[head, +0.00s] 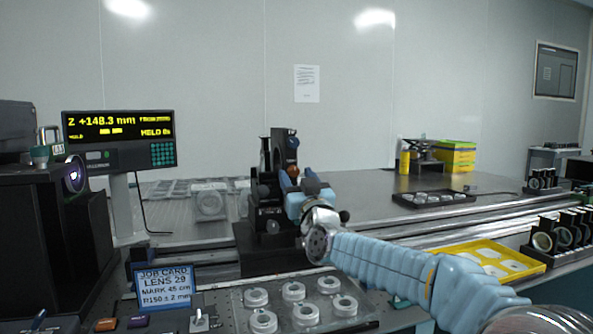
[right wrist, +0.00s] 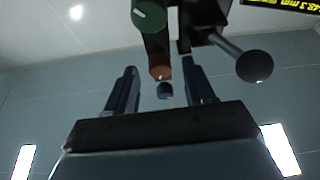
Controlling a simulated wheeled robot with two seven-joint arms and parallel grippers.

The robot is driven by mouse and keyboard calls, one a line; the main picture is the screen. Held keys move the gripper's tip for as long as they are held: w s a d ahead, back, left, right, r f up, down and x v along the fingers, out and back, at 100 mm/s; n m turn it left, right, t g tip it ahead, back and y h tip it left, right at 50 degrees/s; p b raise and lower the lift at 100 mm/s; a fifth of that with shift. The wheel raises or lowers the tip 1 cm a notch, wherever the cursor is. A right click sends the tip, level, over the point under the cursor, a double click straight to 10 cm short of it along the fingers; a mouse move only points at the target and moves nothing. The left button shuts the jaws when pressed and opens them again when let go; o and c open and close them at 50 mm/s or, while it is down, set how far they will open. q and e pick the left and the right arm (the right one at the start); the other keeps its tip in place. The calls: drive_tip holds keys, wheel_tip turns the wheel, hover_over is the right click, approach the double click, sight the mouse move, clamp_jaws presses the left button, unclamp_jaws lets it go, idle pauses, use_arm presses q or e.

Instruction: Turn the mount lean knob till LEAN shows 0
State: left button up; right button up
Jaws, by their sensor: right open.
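The black lens mount (head: 279,150) stands on a dark base on the rail in the head view. My right gripper (head: 298,186) is at its front right side and partly hides it. In the right wrist view my right gripper (right wrist: 160,90) is open, its two dark fingers apart. A green-capped knob (right wrist: 149,14) is above. Which is the lean knob I cannot tell. The readout (head: 118,140) shows Z +148.3 mm; no LEAN value is legible. My left gripper is out of view.
A black ball-ended lever (right wrist: 254,66) juts out right of the fingers. A job card (head: 165,289) and a clear tray of rings (head: 240,304) are in front of the mount. A yellow tray (head: 530,266) lies at right.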

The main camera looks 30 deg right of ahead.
drive_tip(key=shift+w+r, duration=0.1)
drive_tip(key=shift+w, duration=0.25)
clamp_jaws()
drive_tip(key=shift+m, duration=0.4)
